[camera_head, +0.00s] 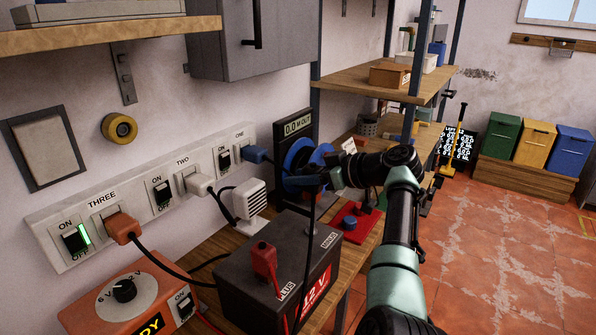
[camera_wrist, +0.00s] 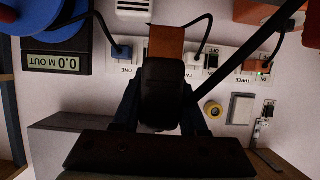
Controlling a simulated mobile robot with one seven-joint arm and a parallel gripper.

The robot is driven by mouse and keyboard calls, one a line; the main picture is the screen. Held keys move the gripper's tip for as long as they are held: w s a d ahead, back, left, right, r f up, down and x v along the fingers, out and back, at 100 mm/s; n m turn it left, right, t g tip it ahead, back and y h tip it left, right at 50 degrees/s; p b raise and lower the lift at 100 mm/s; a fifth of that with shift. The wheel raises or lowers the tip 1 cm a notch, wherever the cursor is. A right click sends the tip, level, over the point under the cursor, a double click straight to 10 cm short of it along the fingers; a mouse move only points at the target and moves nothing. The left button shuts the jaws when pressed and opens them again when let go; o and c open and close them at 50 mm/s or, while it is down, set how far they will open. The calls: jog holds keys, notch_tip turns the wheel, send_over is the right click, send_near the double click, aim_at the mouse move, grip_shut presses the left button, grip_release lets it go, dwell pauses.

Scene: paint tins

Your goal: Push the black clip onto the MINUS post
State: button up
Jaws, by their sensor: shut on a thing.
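My gripper (camera_head: 312,180) is shut on the black clip (camera_wrist: 160,90), high above the battery (camera_head: 240,280). In the wrist view, the clip's black body lies between the dark fingers, with what looks like its copper-coloured end (camera_wrist: 166,42) pointing up in the picture. A black cable (camera_head: 308,235) hangs from the gripper down across the battery. The MINUS label (camera_head: 330,241) is on the battery's right end; I cannot clearly make out its post. The clip is well apart from the battery. A red clip (camera_head: 264,262) stands at the PLUS label (camera_head: 287,291).
An orange charger (camera_head: 135,295) stands left of the battery. A white block (camera_head: 250,200), a blue reel (camera_head: 300,158) and a red tray (camera_head: 355,222) are behind it. A socket strip (camera_head: 140,195) with plugs runs along the wall. A shelf (camera_head: 100,35) overhangs the upper left.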

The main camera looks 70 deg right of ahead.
dwell(0.4)
notch_tip(320, 180, down, 6)
jog(key=b, duration=0.5)
jog(key=shift+r, duration=0.1)
jog(key=shift+f, duration=0.65)
dwell(1.2)
jog(key=shift+f, duration=0.25)
jog(key=shift+f, duration=0.85)
dwell(0.6)
jog(key=o, duration=1.2)
